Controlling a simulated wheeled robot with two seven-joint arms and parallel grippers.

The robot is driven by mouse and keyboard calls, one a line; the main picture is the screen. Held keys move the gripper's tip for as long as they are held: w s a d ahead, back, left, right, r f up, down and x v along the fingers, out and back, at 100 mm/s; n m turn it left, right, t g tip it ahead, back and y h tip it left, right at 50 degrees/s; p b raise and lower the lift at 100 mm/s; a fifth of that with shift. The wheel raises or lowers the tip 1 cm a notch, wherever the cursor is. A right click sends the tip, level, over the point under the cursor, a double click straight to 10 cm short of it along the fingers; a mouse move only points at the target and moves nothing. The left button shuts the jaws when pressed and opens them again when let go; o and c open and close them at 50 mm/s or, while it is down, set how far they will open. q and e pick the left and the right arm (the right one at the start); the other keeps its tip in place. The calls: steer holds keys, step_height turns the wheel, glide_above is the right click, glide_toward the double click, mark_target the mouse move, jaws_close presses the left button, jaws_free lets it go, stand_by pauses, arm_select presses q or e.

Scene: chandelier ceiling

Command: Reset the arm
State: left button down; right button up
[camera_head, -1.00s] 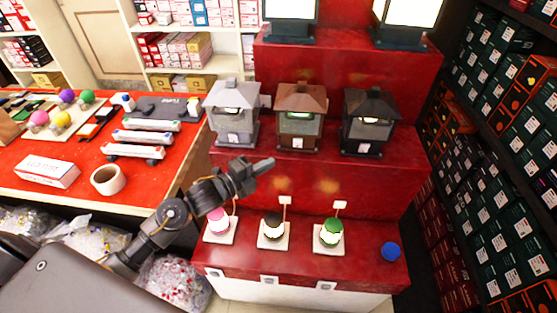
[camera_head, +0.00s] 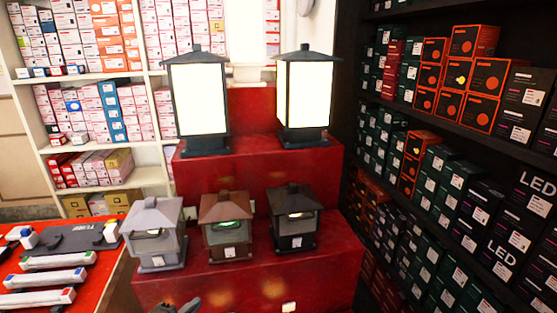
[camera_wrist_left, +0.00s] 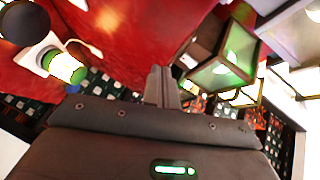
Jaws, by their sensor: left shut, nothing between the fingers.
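My left gripper (camera_head: 180,305) shows only as a dark tip at the bottom edge of the head view, in front of the red stepped stand (camera_head: 235,288). In the left wrist view the gripper's two fingers (camera_wrist_left: 161,86) are together, shut with nothing between them. A lantern with a green glow (camera_wrist_left: 222,72) is beyond the fingertips at the right, apart from them. A small lamp with a green band (camera_wrist_left: 66,68) is at the left, also apart. The rest of the left arm is out of the head view. My right gripper is in neither view.
Three small lanterns, grey (camera_head: 155,235), brown (camera_head: 228,228) and black (camera_head: 294,220), stand on the middle step. Two tall lit lanterns (camera_head: 198,100) (camera_head: 304,98) stand above. A red table (camera_head: 98,273) is at left; dark box shelves (camera_head: 470,150) line the right.

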arm_select(q)
steer(key=s+f+n+g+y, duration=0.2)
steer(key=s+f+n+g, duration=0.3)
steer(key=s, duration=0.4)
steer(key=s+f+n+g+y, duration=0.2)
steer(key=s+n, duration=0.5)
steer(key=s, duration=0.2)
steer(key=s+f+n+g+y, duration=0.2)
steer(key=s+f+n+g, duration=0.25)
steer(key=s, duration=0.45)
step_height(320, 180, down, 24)
steer(key=r, duration=0.1)
steer(key=s+a+f+g, duration=0.1)
steer(key=s+a+f, duration=0.1)
steer(key=s+f, duration=0.6)
steer(key=s+a+f+g, duration=0.1)
steer(key=s+a+f, duration=0.1)
steer(key=s+f, duration=0.7)
steer(key=shift+f, duration=0.55)
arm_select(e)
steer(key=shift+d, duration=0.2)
